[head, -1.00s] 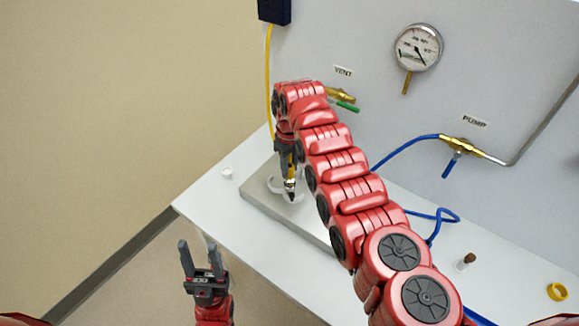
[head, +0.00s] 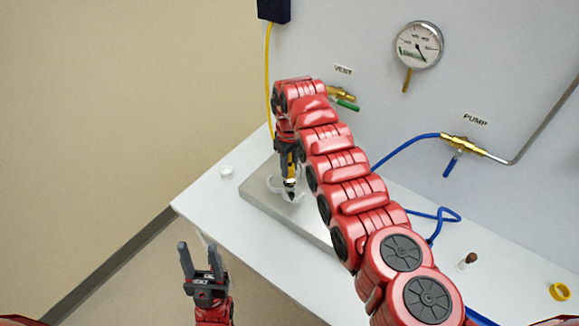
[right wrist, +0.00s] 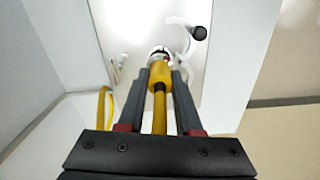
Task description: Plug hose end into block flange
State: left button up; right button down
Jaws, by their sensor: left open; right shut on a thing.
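My right gripper (head: 287,174) is shut on the yellow hose end (right wrist: 160,76) and points down over the grey block (head: 300,217). In the right wrist view the yellow sleeve sits between the fingers (right wrist: 161,80). Its metal tip (right wrist: 160,53) is at the block's flange, where a pale curved clamp part (right wrist: 180,22) with a black knob (right wrist: 198,32) shows. I cannot tell whether the tip is seated in the flange or just above it. My left gripper (head: 197,247) is open and empty, in front of the table's left edge.
The wall behind holds a gauge (head: 418,45), the vent valve (head: 341,92) and the pump valve (head: 462,144) with a blue hose (head: 405,146).

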aim_at(290, 161)
jog(key=shift+f+b, duration=0.75)
jog(key=shift+f, duration=0.45)
jog(key=c, duration=0.5)
grip_release()
jog(key=shift+r, duration=0.1)
jog(key=shift+r+b, duration=0.3)
jog(key=shift+r, duration=0.25)
notch_tip(290, 161, up, 7)
jog(key=shift+a+r+b, duration=0.1)
jog(key=shift+r+b, duration=0.1)
jog(key=shift+b, duration=0.85)
notch_tip(290, 161, up, 9)
jog(key=p, duration=0.8)
jog(key=shift+f, duration=0.15)
